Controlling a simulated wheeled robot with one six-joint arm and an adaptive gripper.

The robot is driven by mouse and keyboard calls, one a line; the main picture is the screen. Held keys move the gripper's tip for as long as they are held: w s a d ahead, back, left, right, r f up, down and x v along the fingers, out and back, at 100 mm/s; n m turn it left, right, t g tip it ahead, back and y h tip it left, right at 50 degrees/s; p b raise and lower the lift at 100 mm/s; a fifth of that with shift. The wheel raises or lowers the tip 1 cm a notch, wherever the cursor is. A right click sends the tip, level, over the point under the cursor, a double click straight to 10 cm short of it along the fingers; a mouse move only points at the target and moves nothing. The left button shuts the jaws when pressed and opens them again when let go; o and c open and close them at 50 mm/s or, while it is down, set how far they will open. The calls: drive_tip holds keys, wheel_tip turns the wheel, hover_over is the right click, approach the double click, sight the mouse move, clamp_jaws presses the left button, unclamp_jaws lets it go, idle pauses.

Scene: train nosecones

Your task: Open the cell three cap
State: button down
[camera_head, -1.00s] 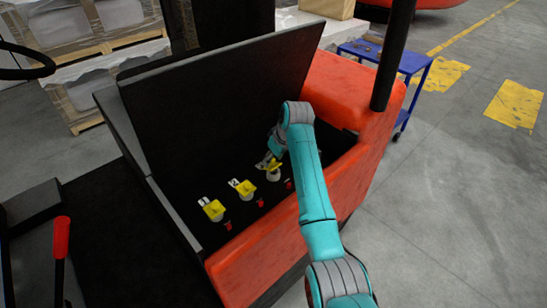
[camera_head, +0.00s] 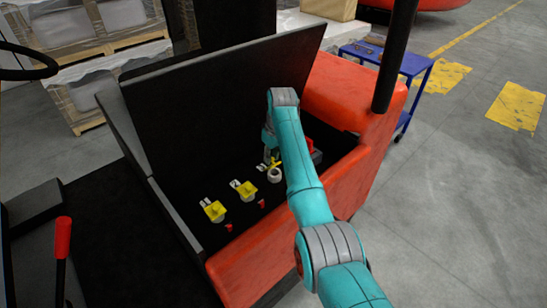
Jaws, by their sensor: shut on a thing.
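The cell three cap (camera_head: 275,162) is a small yellow cap at the far end of a row in the black battery compartment. It stands tilted up at the back of its white round neck (camera_head: 275,175), whose top shows. My gripper (camera_head: 271,156) is at the cap, shut on it, with its fingertips small and partly hidden by my teal arm. The cell two cap (camera_head: 246,190) and the cell one cap (camera_head: 215,211) are yellow and lie flat on their necks, each beside a white number label.
The raised black lid (camera_head: 220,90) stands behind the caps. The red truck body (camera_head: 270,250) borders the compartment in front and at right. Small red plugs (camera_head: 262,204) sit beside the caps. A blue cart (camera_head: 395,60) stands beyond at right.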

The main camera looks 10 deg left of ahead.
drive_tip(key=shift+w+a+r+g+h, duration=0.1)
drive_tip(key=shift+w+a+g+h, duration=0.2)
drive_tip(key=shift+w+h, duration=0.15)
drive_tip(key=shift+a+g+h, duration=0.1)
drive_tip(key=shift+g+h, duration=0.2)
drive_tip(key=shift+h, duration=0.05)
drive_tip(key=shift+s, duration=0.1)
drive_tip(key=c, duration=1)
unclamp_jaws()
drive_tip(key=shift+d+t+y, duration=0.2)
drive_tip(key=shift+t+y, duration=0.2)
drive_tip(key=shift+y, duration=0.1)
